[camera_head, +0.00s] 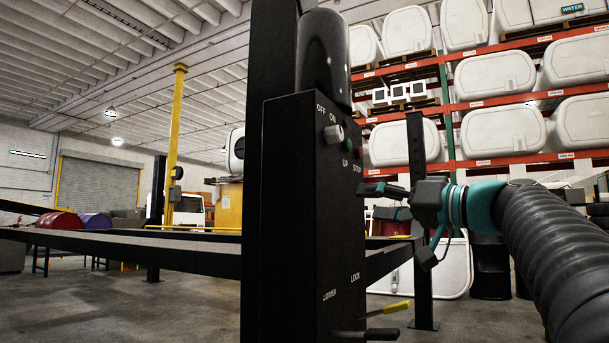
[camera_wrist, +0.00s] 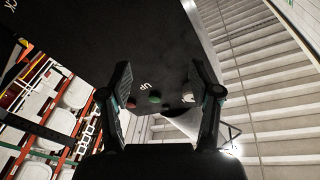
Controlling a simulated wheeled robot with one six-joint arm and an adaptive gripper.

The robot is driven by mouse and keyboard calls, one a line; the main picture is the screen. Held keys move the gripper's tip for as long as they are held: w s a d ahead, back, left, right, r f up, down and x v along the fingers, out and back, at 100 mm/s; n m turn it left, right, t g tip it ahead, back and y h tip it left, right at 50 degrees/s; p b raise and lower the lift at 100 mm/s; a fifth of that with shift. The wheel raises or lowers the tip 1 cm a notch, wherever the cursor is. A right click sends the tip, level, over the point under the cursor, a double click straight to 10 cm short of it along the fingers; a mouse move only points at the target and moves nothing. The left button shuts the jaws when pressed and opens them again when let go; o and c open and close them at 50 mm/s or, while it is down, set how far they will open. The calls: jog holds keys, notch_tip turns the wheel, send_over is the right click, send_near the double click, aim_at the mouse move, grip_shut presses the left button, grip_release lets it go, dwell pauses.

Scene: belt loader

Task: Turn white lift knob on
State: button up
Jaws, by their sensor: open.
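The white lift knob (camera_head: 334,134) is on the upper right face of a black control box (camera_head: 310,240), below the printed words OFF and ON. Its exact setting is hard to tell. My gripper (camera_head: 367,201) is open and empty, to the right of the box and lower than the knob. In the wrist view, my gripper (camera_wrist: 160,76) has its two fingers spread wide. The knob (camera_wrist: 188,97) shows there near the right finger, apart from it as far as I can tell.
A yellow-handled lever (camera_head: 390,309) juts from the box below my gripper. Racks with white tanks (camera_head: 502,135) stand behind.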

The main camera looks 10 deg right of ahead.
aim_at(341, 135)
jog(key=s+d+r+n+y, duration=0.25)
jog(key=d+r+y, duration=0.2)
jog(key=r, duration=0.45)
jog(key=shift+n+t+h, duration=0.35)
jog(key=shift+n+t, duration=0.05)
jog(key=shift+n, duration=0.05)
jog(key=p+x, duration=0.2)
jog(key=x, duration=0.5)
jog(key=p+x, duration=0.1)
jog(key=x, duration=0.6)
jog(key=shift+w+d+p, duration=0.25)
jog(key=shift+p, duration=0.15)
jog(key=shift+c, duration=0.2)
jog(key=c, duration=1.1)
